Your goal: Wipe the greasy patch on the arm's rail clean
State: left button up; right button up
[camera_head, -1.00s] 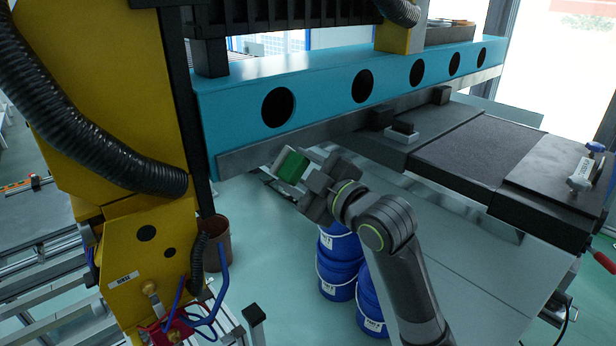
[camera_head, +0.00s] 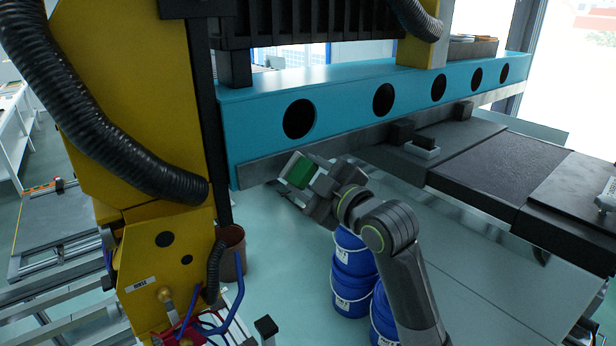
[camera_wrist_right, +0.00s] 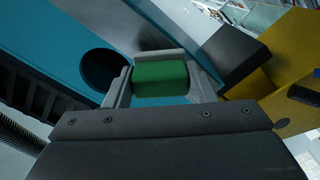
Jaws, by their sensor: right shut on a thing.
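My right gripper (camera_head: 302,173) is shut on a green block-shaped pad (camera_head: 301,171), likely a sponge. The pad also shows between the fingers in the right wrist view (camera_wrist_right: 160,79). The blue beam (camera_head: 345,100) with round holes runs across the head view, with a grey metal rail (camera_head: 290,160) along its lower edge. The gripper and pad are just below and in front of the rail's left part; I cannot tell whether they touch it. No greasy patch can be made out on the rail. My left gripper is not in view.
A yellow machine column (camera_head: 140,110) with a black corrugated hose (camera_head: 120,160) stands at the left. Blue buckets (camera_head: 352,270) stand on the floor below my right arm. A dark-topped bench (camera_head: 500,165) is at the right. A brown bin (camera_head: 232,250) stands beside the column.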

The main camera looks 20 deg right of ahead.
jog(key=shift+x, duration=1.1)
jog(key=shift+d, duration=0.1)
jog(key=shift+w+d, duration=0.25)
jog(key=shift+d, duration=0.65)
jog(key=shift+w+d, duration=0.25)
jog(key=shift+d, duration=0.7)
jog(key=shift+w, duration=0.15)
jog(key=shift+s+a, duration=0.25)
jog(key=shift+a, duration=0.4)
jog(key=shift+s+a, duration=0.2)
jog(key=shift+a, duration=0.45)
jog(key=shift+s+a, duration=0.25)
jog(key=shift+a, duration=0.35)
